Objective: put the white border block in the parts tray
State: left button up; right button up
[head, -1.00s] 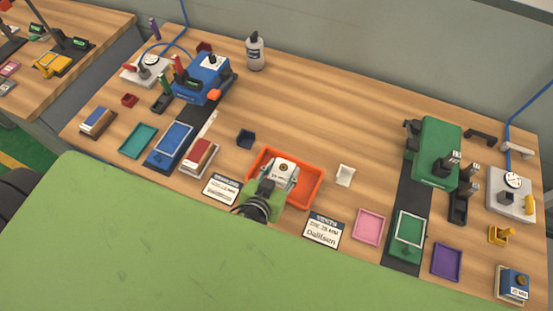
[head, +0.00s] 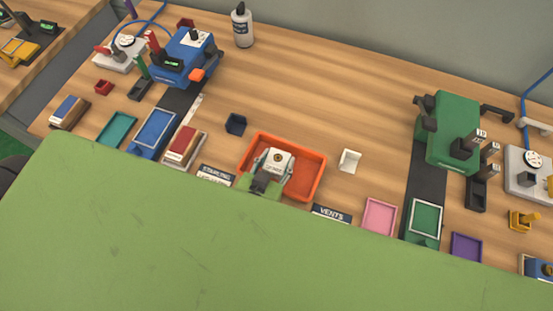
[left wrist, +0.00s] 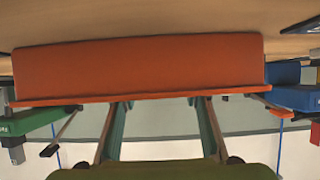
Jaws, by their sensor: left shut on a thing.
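The orange parts tray (head: 320,188) sits on the wooden table, near its front edge. My left gripper (head: 272,172) points down into it from the near side. In the left wrist view, the tray's near wall (left wrist: 140,68) fills the middle, upside down. The fingers of my left gripper (left wrist: 160,104) pass behind its rim, so the tips are hidden. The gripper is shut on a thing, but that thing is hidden. A small white block-like piece (head: 349,161) stands on the table right of the tray, apart from it. My right gripper is not in view.
A small dark blue piece (head: 236,124) stands left of the tray. A blue machine (head: 183,55) is at the back left and a green machine (head: 452,130) at the right. A bottle (head: 242,27) stands at the back. The table behind the tray is clear.

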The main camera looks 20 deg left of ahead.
pick_arm(q)
jog(key=shift+s+r, duration=0.1)
jog(key=shift+s, duration=0.05)
jog(key=shift+d, duration=0.1)
jog(key=o, duration=0.8)
jog(key=shift+f, duration=0.2)
jog(key=o, duration=0.4)
jog(key=shift+c, duration=0.2)
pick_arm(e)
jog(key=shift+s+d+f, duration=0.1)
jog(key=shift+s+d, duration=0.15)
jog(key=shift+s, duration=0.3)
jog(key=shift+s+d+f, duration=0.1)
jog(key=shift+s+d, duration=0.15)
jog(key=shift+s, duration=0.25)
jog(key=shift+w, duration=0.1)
pick_arm(q)
jog(key=shift+r, duration=0.1)
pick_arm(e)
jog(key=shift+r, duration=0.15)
